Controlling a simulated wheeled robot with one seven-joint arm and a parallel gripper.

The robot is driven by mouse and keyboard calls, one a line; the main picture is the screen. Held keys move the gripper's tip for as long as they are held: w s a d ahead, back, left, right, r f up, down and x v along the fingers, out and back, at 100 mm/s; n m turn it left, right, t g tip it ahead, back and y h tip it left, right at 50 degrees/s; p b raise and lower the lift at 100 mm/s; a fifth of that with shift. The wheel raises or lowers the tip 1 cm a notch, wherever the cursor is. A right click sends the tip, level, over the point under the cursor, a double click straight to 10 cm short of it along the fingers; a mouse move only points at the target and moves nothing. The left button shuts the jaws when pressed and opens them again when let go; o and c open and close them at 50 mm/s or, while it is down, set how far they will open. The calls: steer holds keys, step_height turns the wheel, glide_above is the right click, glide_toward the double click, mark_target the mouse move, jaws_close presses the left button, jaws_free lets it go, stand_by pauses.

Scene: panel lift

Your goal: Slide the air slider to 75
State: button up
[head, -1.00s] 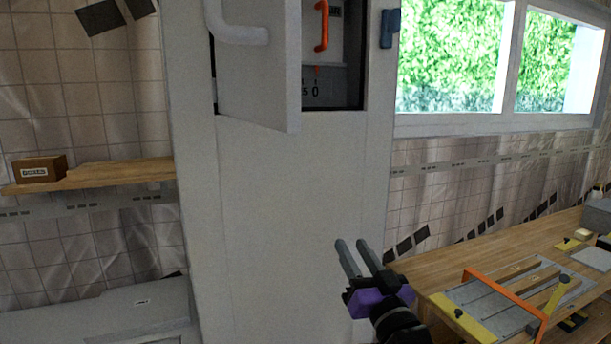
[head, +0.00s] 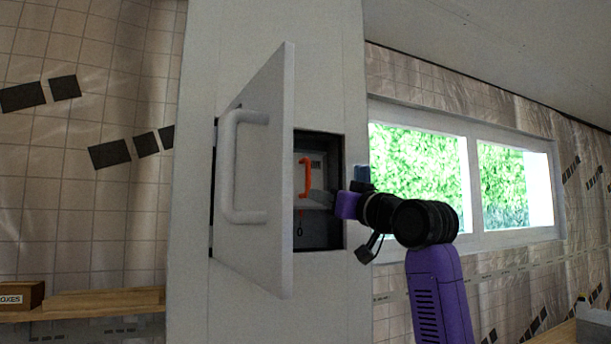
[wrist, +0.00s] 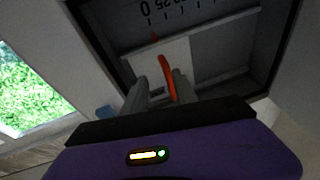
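The slider is a pale plate (wrist: 160,62) with an orange handle (wrist: 167,75), inside an open wall box. A small red pointer (wrist: 154,37) on it lies near the 0 of the printed scale (wrist: 170,10). The orange handle (head: 306,176) also shows in the head view. My gripper (wrist: 160,88) reaches into the box mouth with its fingers apart, and the handle's near end shows between them. In the head view my gripper (head: 322,198) is at the handle's lower right. Whether the fingers touch the handle cannot be told.
The box door (head: 262,180) stands open to the left with a white bar handle (head: 232,170). A blue block (head: 362,178) sits on the wall right of the opening. Windows (head: 420,190) are further right. A shelf (head: 100,300) with a box is at lower left.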

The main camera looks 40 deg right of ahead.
mark_target(309, 175)
step_height(309, 175, up, 5)
steer(key=s+a+n+g+y, duration=0.1)
steer(key=s+g, duration=0.1)
steer(key=w+p, duration=0.1)
steer(key=w, duration=0.1)
steer(key=w+p, duration=0.1)
steer(key=w, duration=0.2)
steer(key=w+p, duration=0.1)
steer(key=w, duration=0.2)
steer(key=shift+d+r, duration=0.15)
steer(key=shift+d, duration=0.1)
steer(key=shift+s, duration=0.1)
jaws_close()
stand_by(1.0)
